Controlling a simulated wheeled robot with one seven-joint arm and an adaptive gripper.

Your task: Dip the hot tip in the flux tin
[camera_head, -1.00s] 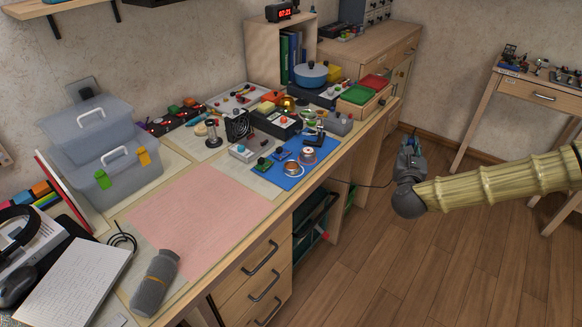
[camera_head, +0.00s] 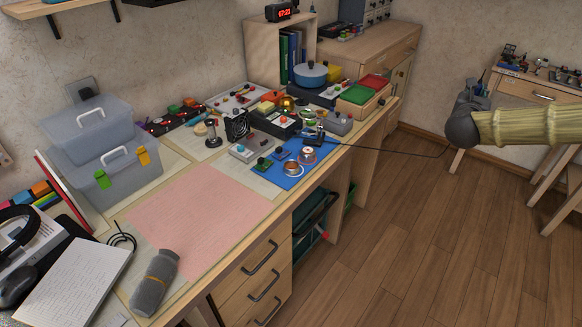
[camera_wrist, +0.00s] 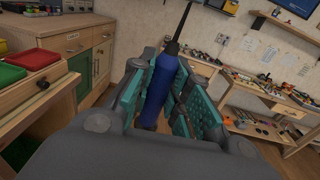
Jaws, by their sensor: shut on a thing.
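My gripper (camera_head: 472,103) is out over the floor at the right of the head view, clear of the bench. In the wrist view it is shut on the blue handle of the soldering iron (camera_wrist: 160,82), whose dark shaft points up and away from the jaws. A dark cord runs from near the gripper back to the bench in the head view. On the blue mat (camera_head: 285,176) stand small round tins, one coppery (camera_head: 292,168) and one with a reddish rim (camera_head: 307,154). I cannot tell which is the flux tin.
The workbench (camera_head: 230,268) is crowded with electronics behind the blue mat. Green and red trays (camera_head: 357,94) stand at its far right end. A second bench (camera_head: 530,92) stands at the right behind my gripper. The wooden floor (camera_head: 400,240) between is clear.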

